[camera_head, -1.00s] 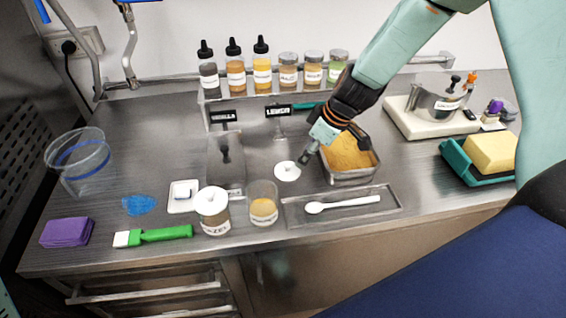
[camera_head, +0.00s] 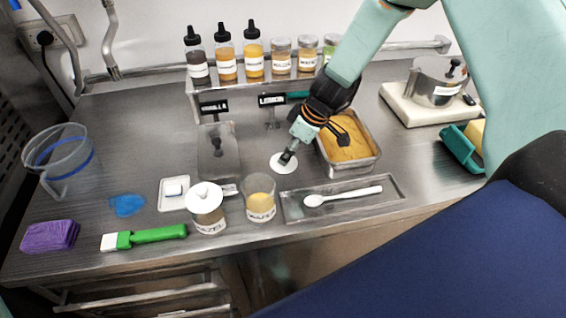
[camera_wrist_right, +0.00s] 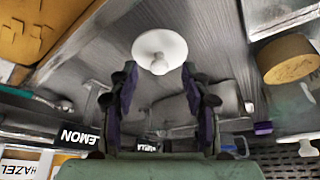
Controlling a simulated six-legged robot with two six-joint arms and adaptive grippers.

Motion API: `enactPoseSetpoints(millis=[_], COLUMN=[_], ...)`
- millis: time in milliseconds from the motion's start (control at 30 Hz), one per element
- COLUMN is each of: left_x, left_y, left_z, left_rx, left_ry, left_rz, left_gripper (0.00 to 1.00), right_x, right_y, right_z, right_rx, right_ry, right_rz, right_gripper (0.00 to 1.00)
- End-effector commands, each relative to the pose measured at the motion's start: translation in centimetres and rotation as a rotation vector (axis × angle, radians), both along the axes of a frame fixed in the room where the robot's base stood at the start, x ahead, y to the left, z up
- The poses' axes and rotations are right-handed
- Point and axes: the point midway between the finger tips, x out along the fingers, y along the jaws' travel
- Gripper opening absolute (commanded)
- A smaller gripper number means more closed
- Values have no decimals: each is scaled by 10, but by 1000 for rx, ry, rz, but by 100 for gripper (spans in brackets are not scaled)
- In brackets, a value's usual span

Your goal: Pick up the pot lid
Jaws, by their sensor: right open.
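A small round white lid (camera_head: 284,166) with a knob lies on the steel counter, left of the tub of yellow contents. My right gripper (camera_head: 287,156) is just above it and covers part of it in the head view. In the right wrist view the white lid (camera_wrist_right: 160,46) lies just beyond the fingertips, roughly centred between them. I cannot tell whether a finger touches the lid. My left gripper is not in view.
A metal tub (camera_head: 349,168) is close on the right of the gripper. A glass cup (camera_head: 260,200) and a white-lidded jar (camera_head: 207,212) stand in front on the left. A tray with a white spoon (camera_head: 343,196) lies in front. A bottle rack (camera_head: 262,88) stands behind.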

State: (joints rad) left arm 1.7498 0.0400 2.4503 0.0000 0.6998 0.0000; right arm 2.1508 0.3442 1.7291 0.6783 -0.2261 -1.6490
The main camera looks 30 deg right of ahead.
Motion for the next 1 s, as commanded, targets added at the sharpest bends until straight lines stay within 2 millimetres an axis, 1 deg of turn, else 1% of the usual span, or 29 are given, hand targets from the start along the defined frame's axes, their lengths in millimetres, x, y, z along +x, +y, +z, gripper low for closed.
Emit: enactPoseSetpoints(millis=[33, 100, 200, 467, 567, 900, 967, 1000], left_x=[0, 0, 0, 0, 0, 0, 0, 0], left_y=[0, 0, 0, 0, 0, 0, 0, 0], left_z=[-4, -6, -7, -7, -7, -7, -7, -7], left_rx=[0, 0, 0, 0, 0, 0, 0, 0], left_ry=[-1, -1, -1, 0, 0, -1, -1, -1], left_rz=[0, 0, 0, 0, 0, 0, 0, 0], left_gripper=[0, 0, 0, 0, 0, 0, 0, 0], right_x=[2, 5, 8, 10, 10, 10, 10, 10], right_y=[2, 4, 6, 6, 6, 6, 6, 6], right_z=[-8, -16, -21, -22, -22, -22, -22, -22], right_rx=[-1, -1, -1, 0, 0, 1, 1, 1], right_ry=[2, 2, 1, -2, -1, -1, -1, -1], right_rz=[0, 0, 0, 1, 1, 0, 0, 0], right_gripper=[48, 48, 48, 48, 41, 12, 7, 6])
